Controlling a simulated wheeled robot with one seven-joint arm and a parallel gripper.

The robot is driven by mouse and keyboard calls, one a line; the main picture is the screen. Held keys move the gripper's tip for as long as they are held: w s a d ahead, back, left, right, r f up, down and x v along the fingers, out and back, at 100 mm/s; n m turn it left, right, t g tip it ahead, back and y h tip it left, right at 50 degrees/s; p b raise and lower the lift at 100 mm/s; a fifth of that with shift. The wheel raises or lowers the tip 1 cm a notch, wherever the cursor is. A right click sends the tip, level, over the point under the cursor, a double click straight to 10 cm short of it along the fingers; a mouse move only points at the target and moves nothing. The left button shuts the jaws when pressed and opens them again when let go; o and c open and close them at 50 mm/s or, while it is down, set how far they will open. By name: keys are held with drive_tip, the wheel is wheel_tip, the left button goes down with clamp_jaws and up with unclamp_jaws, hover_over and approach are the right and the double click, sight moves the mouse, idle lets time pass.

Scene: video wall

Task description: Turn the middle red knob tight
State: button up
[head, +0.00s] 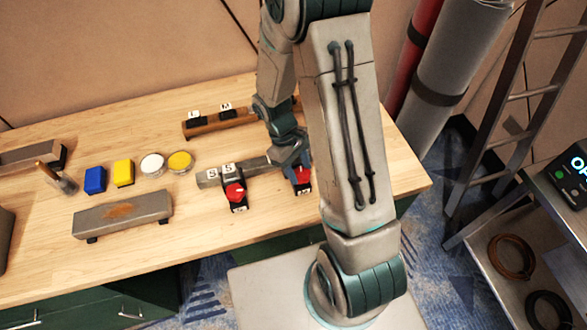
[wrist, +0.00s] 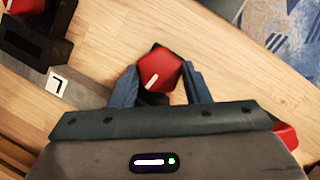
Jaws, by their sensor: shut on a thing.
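The middle red knob (wrist: 163,72) sits between the two blue-grey fingers of my gripper (wrist: 160,80) in the wrist view. My gripper is shut on it. Its white pointer line slants toward the lower left, and a dark base shows around it. In the head view the same knob (head: 302,180) shows below my gripper (head: 296,166), partly covered. The left red knob (head: 234,192) stands apart on the grey bar (head: 256,167); it also shows in the wrist view's top left corner (wrist: 23,6). A third red knob (wrist: 287,138) is mostly hidden behind my gripper's body.
Blue (head: 95,180) and yellow (head: 123,173) blocks and two round tins (head: 153,165) lie left on the wooden table. A rusty grey bar (head: 124,213) lies in front. Another bar with black switches (head: 214,122) stands behind. My arm hides the table's right part.

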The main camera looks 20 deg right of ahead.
drive_tip(key=m, duration=0.1)
drive_tip(key=m+y, duration=0.1)
drive_tip(key=m, duration=0.1)
drive_tip(key=m+g+b, duration=0.1)
drive_tip(key=shift+s+d+f+m+y, duration=0.2)
drive_tip(key=shift+s+d+m+y, duration=0.05)
drive_tip(key=shift+d+m+y, duration=0.05)
drive_tip(key=m, duration=0.2)
drive_tip(key=m+y+b, duration=0.1)
drive_tip(key=m, duration=0.1)
drive_tip(key=shift+d+m+y, duration=0.1)
drive_tip(key=shift+m+y, duration=0.2)
drive_tip(key=m+y, duration=0.1)
drive_tip(key=m, duration=0.1)
drive_tip(key=m+b, duration=0.1)
drive_tip(key=m, duration=0.1)
drive_tip(key=shift+d+t+y, duration=0.1)
drive_tip(key=shift+t+y, duration=0.3)
drive_tip(key=shift+s+m+t+y+b, duration=0.1)
drive_tip(key=shift+m+t+y+b, duration=0.4)
drive_tip(key=shift+m, duration=1.8)
drive_tip(key=shift+r, duration=0.1)
drive_tip(key=o, duration=1)
drive_tip(key=shift+r, duration=0.1)
